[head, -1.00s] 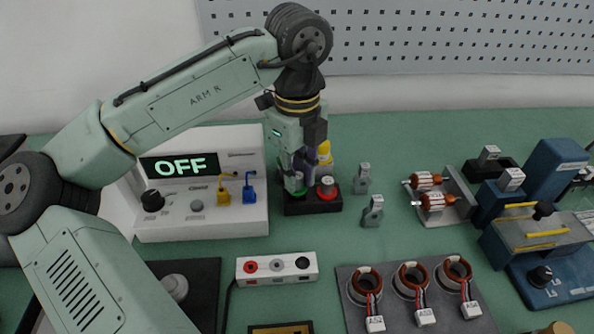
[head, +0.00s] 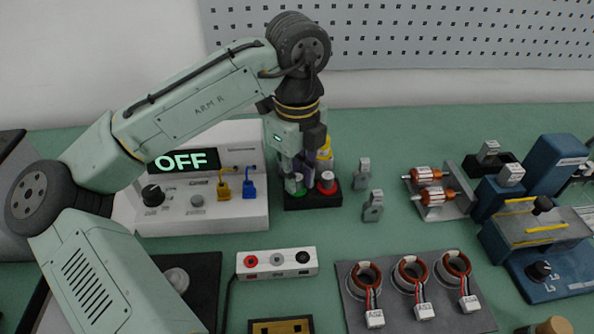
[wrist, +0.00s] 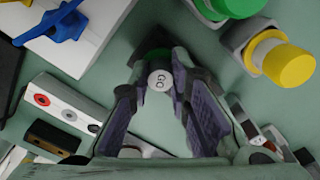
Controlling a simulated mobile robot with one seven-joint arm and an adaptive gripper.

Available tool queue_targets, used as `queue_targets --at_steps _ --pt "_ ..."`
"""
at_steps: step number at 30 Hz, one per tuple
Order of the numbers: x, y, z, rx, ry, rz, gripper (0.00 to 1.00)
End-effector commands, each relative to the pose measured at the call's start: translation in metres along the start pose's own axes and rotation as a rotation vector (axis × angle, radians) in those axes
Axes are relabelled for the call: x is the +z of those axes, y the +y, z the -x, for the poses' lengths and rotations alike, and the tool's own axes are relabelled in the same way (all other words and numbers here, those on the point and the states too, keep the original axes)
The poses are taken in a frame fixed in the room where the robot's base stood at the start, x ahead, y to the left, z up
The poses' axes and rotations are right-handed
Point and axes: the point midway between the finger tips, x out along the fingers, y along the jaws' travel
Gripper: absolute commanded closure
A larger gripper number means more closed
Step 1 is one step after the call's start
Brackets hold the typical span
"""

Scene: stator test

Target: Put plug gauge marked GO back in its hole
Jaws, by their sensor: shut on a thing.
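The GO plug gauge (wrist: 160,79) has a round pale end marked GO and shows green beyond it in the wrist view. In the head view its green part (head: 294,186) shows low between the fingers. My gripper (head: 300,178) points down and is shut on it; the fingers also flank it in the wrist view. A black block (head: 318,203) lies beneath, and a red gauge (head: 328,181) with a pale top stands at its right side. The hole is hidden, and I cannot tell whether the GO gauge is above it or partly inside.
A tester with an OFF display and a blue plug (head: 249,188) stands to the left. A yellow-topped piece (wrist: 290,64) is close behind my gripper. Grey metal blocks (head: 373,206) stand to the right. A three-socket box (head: 277,263) and stators (head: 411,272) lie in front.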

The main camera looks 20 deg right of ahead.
Motion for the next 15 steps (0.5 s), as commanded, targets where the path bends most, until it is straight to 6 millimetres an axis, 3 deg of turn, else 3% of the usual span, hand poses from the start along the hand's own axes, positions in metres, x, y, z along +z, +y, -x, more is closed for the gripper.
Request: queue_targets --at_steps 4,5,15 --pt "0.0000 -0.0001 0.0002 0.000 -0.001 0.000 1.00" --pt "0.0000 -0.0001 0.0002 0.000 -0.001 0.000 0.82" --pt "0.0000 -0.0002 0.0002 0.000 0.000 0.000 0.59"
